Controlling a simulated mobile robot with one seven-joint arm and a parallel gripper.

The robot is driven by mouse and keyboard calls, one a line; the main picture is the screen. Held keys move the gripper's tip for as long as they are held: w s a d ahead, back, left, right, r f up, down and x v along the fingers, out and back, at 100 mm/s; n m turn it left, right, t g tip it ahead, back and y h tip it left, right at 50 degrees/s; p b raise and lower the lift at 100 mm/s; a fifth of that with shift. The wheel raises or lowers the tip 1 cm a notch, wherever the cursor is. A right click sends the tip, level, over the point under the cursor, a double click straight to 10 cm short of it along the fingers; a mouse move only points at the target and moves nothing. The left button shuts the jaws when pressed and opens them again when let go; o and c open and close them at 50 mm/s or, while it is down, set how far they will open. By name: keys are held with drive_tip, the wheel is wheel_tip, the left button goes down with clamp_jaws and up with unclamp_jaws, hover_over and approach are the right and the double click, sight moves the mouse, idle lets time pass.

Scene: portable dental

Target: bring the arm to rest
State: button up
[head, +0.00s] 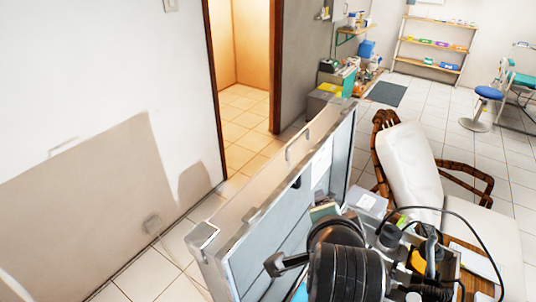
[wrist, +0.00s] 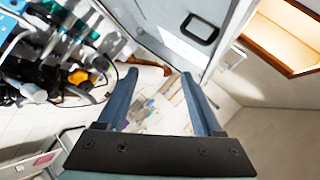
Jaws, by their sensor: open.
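My gripper (wrist: 161,76) shows in the wrist view with its two blue-grey fingers spread apart. Nothing is between the fingertips; the floor and some blurred small items show behind the gap. In the head view a dark, ribbed part of my arm is at the bottom centre, in front of the silver case lid (head: 250,240). I cannot make out the fingers clearly there. The lid also shows in the wrist view (wrist: 160,20), beyond the fingers.
Dental equipment with black hoses (head: 432,250) stands right of my arm, and also in the wrist view (wrist: 70,60). A wooden chair with a white cushion (head: 408,165) is close behind. A blue stool (head: 488,93) and shelves (head: 430,45) are farther off. Tiled floor is free beyond the chair.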

drive_tip(key=w+a+r+n+t+b, duration=0.1)
drive_tip(key=a+r+n+t, duration=0.15)
drive_tip(key=r, duration=0.45)
drive_tip(key=w+a+r+n+t, duration=0.1)
drive_tip(key=r+n+t, duration=0.15)
drive_tip(key=r, duration=0.35)
drive_tip(key=s+a+r+n+t, duration=0.2)
drive_tip(key=s+r+n+t, duration=0.1)
drive_tip(key=r, duration=0.5)
drive_tip(key=s+a+r+n+t+y+b, duration=0.1)
drive_tip(key=s+a+r+n+t, duration=0.1)
drive_tip(key=s+r, duration=0.4)
drive_tip(key=s+a+r+n+t+y+b, duration=0.1)
drive_tip(key=s+a+r+n+t, duration=0.2)
drive_tip(key=r+t, duration=0.3)
wheel_tip(320, 180, up, 5)
drive_tip(key=shift+s+f+n+t, duration=0.2)
drive_tip(key=shift+s+n+t, duration=0.1)
drive_tip(key=shift+s+n, duration=0.6)
drive_tip(key=shift+w, duration=0.1)
